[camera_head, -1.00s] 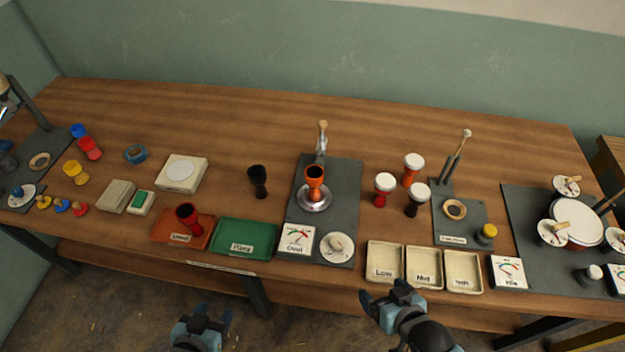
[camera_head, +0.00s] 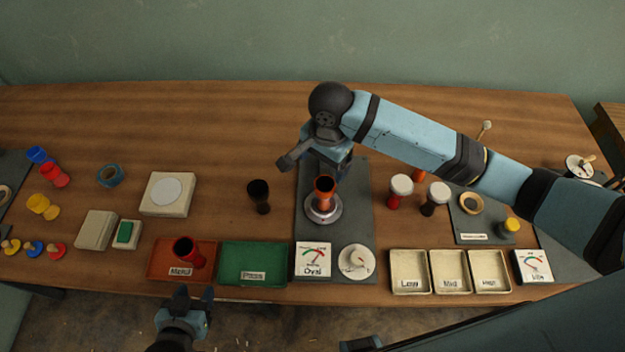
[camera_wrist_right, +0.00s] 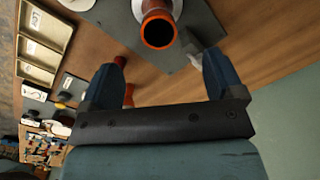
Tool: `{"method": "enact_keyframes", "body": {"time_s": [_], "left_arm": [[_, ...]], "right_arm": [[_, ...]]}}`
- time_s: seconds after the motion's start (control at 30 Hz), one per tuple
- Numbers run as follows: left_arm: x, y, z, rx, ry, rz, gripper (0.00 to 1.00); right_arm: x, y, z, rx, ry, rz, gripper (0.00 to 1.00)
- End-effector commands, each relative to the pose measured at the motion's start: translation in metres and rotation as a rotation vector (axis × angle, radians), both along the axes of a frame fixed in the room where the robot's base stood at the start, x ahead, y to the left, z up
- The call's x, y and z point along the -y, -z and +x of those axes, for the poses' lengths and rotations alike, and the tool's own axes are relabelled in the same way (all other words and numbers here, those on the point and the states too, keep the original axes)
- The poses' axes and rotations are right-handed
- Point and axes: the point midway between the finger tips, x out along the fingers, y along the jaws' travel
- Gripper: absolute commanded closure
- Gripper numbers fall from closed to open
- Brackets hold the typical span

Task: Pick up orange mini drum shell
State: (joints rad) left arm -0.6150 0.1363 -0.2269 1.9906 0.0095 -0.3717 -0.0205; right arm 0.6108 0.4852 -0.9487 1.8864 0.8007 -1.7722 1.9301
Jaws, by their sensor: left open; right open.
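The orange mini drum shell (camera_head: 324,188) stands upright on a round metal plate (camera_head: 338,211) on a dark grey station board. In the right wrist view the shell (camera_wrist_right: 158,30) shows its open dark mouth and orange rim, beyond the fingertips and between their lines. My right gripper (camera_wrist_right: 165,75) is open and empty; in the head view it is just behind and above the shell, partly hidden by its own wrist. My left gripper (camera_head: 190,300) is open and empty in front of the table, below the red tray.
A black shell (camera_head: 259,196) stands left of the station board. Red (camera_head: 401,190) and black (camera_head: 436,197) white-topped drums stand to its right, with an orange one partly hidden by my arm. Trays labelled Low, Mid and High (camera_head: 410,291) line the front edge.

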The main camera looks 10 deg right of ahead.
Motion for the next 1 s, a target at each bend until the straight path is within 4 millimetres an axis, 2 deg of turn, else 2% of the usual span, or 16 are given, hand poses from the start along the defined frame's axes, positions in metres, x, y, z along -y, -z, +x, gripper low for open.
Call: {"method": "enact_keyframes", "body": {"time_s": [0.07,0.17,0.5,0.77,1.0], "left_arm": [[0.001,0.0,0.0,-0.001,0.001,0.0,0.47],[0.001,0.0,-0.001,-0.001,0.002,-0.001,0.47],[0.002,-0.001,-0.003,-0.006,0.003,-0.002,0.47],[0.0,-0.003,-0.002,-0.004,0.0,0.001,0.47],[-0.002,-0.009,-0.002,-0.001,-0.003,0.003,0.47]], "right_arm": [[0.006,-0.005,0.002,-0.011,0.033,-0.035,0.13],[0.009,-0.001,0.002,-0.021,0.052,-0.051,0.13],[0.009,0.062,0.002,-0.021,0.051,-0.05,0.13],[0.009,0.082,0.003,-0.02,0.051,-0.049,0.13],[0.013,0.116,0.007,-0.019,0.051,-0.048,0.13]]}}
